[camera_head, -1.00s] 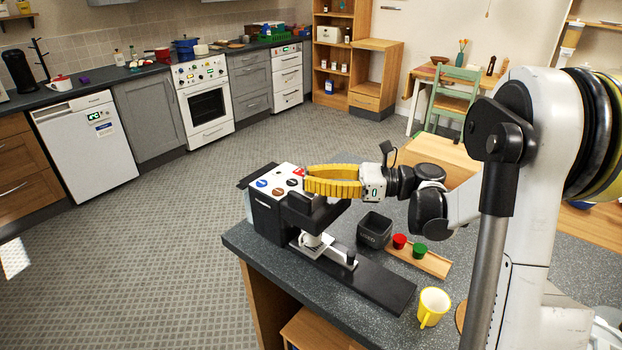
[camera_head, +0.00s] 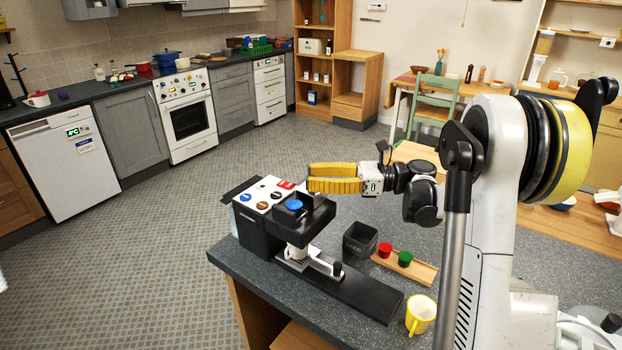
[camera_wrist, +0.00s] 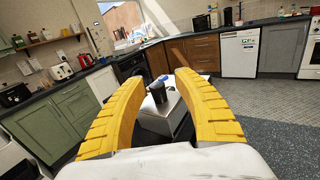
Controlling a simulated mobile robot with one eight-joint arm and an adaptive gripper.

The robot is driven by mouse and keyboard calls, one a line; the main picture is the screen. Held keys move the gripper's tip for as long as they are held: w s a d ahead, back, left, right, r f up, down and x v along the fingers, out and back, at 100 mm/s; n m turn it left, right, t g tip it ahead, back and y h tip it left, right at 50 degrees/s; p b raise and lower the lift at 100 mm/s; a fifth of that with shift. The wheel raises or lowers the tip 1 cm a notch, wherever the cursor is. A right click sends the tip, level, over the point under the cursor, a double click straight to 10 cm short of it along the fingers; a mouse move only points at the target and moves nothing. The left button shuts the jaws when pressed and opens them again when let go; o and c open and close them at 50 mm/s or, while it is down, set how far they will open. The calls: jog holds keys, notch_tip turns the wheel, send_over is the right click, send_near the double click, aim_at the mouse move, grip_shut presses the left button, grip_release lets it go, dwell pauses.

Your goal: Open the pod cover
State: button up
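The black coffee machine (camera_head: 262,232) stands on the dark counter's left end, with a white top panel carrying coloured round marks. Its black front head (camera_head: 308,217) has a round blue piece (camera_head: 295,204) on top. I cannot tell whether the pod cover is shut. My yellow-fingered gripper (camera_head: 309,178) is above and just right of the head, apart from it. In the wrist view my gripper (camera_wrist: 158,73) has its fingers spread with nothing held. A dark round part (camera_wrist: 158,93) and a blue piece (camera_wrist: 163,78) show beyond, between the fingers.
A yellow mug (camera_head: 420,315) stands near the counter's front edge. The floor to the left is clear.

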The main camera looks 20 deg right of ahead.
jog(key=v, duration=1.2)
dwell(0.5)
